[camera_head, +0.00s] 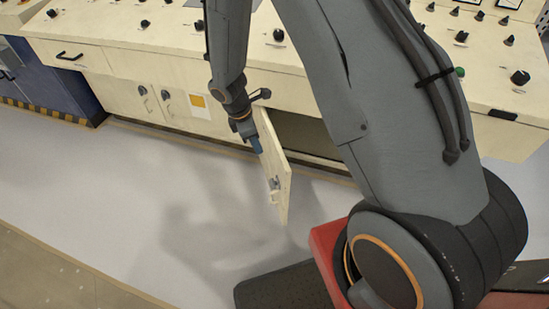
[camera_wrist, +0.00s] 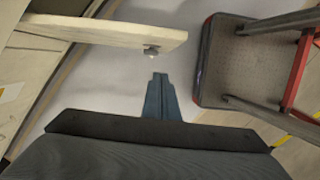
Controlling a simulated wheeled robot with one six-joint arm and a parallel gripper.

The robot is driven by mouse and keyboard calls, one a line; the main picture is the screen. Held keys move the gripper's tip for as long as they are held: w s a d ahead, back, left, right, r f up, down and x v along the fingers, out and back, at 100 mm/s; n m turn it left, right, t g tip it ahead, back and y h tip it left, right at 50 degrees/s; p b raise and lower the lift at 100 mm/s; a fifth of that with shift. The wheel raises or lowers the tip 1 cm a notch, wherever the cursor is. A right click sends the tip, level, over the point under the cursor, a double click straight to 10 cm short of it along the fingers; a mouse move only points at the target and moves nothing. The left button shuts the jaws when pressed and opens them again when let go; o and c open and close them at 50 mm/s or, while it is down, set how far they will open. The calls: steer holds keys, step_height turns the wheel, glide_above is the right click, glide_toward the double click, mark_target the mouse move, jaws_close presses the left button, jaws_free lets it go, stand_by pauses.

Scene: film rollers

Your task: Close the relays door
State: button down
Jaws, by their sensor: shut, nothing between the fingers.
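The relays door (camera_head: 274,170) is a cream cabinet door standing open, swung out from the console front. Its open compartment (camera_head: 305,134) shows dark behind it, partly hidden by my arm. A handle or latch (camera_head: 274,186) sits on the door's face near its free edge. My gripper (camera_head: 257,149) is shut and empty, beside the left face of the door in the head view. In the wrist view the door (camera_wrist: 110,34) reaches in from the left with a small knob (camera_wrist: 151,50) near its end. My gripper's blue fingertips (camera_wrist: 160,77) point toward that end, with a visible gap.
The cream console (camera_head: 130,75) has closed doors to the left and several knobs on top. A blue cabinet (camera_head: 62,92) stands at far left. Grey floor (camera_head: 150,190) is clear in front.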

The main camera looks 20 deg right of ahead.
steer(key=d+f+p, duration=0.2)
steer(key=d+f, duration=0.4)
steer(key=f, duration=0.4)
steer(key=shift+d, duration=0.2)
